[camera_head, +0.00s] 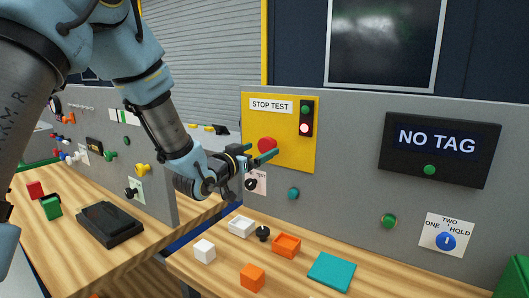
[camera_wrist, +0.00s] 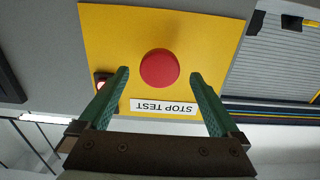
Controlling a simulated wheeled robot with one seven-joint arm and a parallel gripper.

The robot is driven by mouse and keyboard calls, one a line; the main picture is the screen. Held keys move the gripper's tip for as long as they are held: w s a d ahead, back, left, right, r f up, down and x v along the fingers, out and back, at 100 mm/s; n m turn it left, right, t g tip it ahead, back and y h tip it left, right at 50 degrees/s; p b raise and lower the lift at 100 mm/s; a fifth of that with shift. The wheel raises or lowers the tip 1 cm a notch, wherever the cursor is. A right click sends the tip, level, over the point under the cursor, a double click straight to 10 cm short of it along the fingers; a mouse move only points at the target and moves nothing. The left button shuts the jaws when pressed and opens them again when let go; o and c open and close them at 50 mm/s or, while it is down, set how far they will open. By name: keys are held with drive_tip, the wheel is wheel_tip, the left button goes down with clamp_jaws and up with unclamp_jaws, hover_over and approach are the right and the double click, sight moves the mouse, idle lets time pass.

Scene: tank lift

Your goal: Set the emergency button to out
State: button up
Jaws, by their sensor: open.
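The red emergency button (camera_head: 267,145) sits on a yellow panel (camera_head: 290,155) labelled STOP TEST on the grey wall. In the wrist view the round red button (camera_wrist: 159,69) shows between and just beyond the tips of my gripper (camera_wrist: 159,76). The fingers are green, spread wide, with nothing between them. In the head view my gripper (camera_head: 262,154) is in front of the panel at the button and hides part of it. I cannot tell how far the fingertips are from the panel. A signal light (camera_head: 305,118) on the panel shows a lit lower lamp and a green one above.
Below the panel a wooden table (camera_head: 215,275) holds a white block (camera_head: 204,251), orange pieces (camera_head: 252,277), and a teal plate (camera_head: 332,271). A teal knob (camera_head: 293,193) and a black knob (camera_head: 251,184) stick out of the wall below. A NO TAG display (camera_head: 440,148) is at right.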

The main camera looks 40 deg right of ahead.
drive_tip(key=b+v, duration=0.1)
drive_tip(key=v, duration=0.5)
drive_tip(key=shift+a+b, duration=0.35)
drive_tip(key=shift+a, duration=0.05)
drive_tip(key=shift+s, duration=0.1)
drive_tip(key=w+a+f+n+t+y, duration=0.1)
drive_tip(key=w+a+f+n+y, duration=0.2)
drive_tip(key=a, duration=0.5)
drive_tip(key=w+a+f+n+t+y, duration=0.1)
drive_tip(key=w+a+f+n+y, duration=0.2)
drive_tip(key=w+a, duration=0.4)
drive_tip(key=w+a+f+n+t+y, duration=0.1)
drive_tip(key=w+a+f+t+y, duration=0.15)
drive_tip(key=a+y, duration=0.45)
drive_tip(key=s+a+f+n+g+y, duration=0.2)
drive_tip(key=s+a, duration=0.4)
drive_tip(key=a, duration=0.6)
drive_tip(key=s+a+f+n+g+y, duration=0.2)
drive_tip(key=s+a+f+n+g, duration=0.1)
drive_tip(key=a, duration=1)
drive_tip(key=s+n+g, duration=0.1)
drive_tip(key=s+g, duration=0.1)
drive_tip(key=s, duration=0.1)
drive_tip(key=shift+a+n, duration=0.2)
drive_tip(key=shift+n, duration=0.2)
